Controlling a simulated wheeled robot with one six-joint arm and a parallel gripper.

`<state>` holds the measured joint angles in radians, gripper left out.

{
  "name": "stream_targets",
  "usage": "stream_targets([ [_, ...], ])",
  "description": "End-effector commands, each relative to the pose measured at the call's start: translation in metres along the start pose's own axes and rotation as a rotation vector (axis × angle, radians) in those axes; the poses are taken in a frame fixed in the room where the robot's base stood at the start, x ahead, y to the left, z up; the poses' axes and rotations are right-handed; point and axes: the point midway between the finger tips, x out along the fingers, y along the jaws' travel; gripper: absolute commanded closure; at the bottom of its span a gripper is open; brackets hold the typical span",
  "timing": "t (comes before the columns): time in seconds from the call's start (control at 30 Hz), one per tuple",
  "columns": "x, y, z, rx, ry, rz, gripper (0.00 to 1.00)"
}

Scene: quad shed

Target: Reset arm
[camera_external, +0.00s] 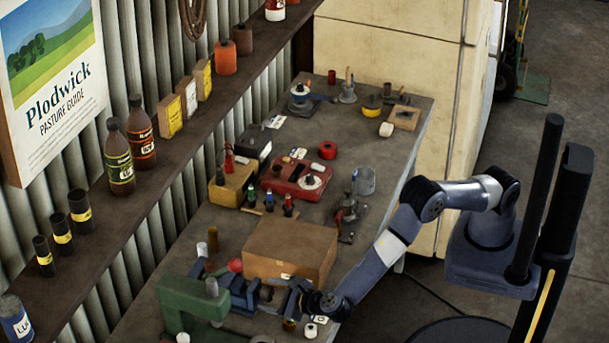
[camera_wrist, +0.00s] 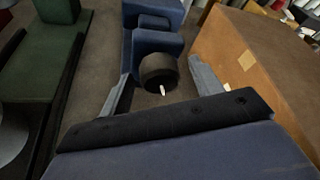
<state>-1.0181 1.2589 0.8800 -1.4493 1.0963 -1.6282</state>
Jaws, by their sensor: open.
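My gripper (camera_external: 272,287) is low at the near end of the bench, between the blue vise (camera_external: 238,291) and the cardboard box (camera_external: 290,247). In the wrist view, my gripper (camera_wrist: 160,75) has its two grey fingers spread apart. A dark round piece (camera_wrist: 158,70) shows between the fingertips, against the blue vise (camera_wrist: 150,30); no grip on it shows. The brown box (camera_wrist: 262,65) is close beside the right finger. My arm reaches down to the bench from its column at the right.
A green machine (camera_external: 190,308) stands left of the vise and shows at the left of the wrist view (camera_wrist: 55,70). Small items (camera_external: 311,329) lie near my wrist. A red device (camera_external: 297,180) and several tools are farther back. A shelf (camera_external: 150,195) runs along the wall.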

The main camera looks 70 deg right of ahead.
Motion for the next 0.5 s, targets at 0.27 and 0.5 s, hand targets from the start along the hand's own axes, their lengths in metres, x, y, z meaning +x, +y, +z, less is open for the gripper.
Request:
stream_targets([
  [0.27, -0.0017, -0.0015, 0.0012, 0.180, -0.002, 0.076, 0.39],
  [0.5, -0.0015, -0.0019, 0.0002, 0.328, -0.001, 0.138, 0.39],
])
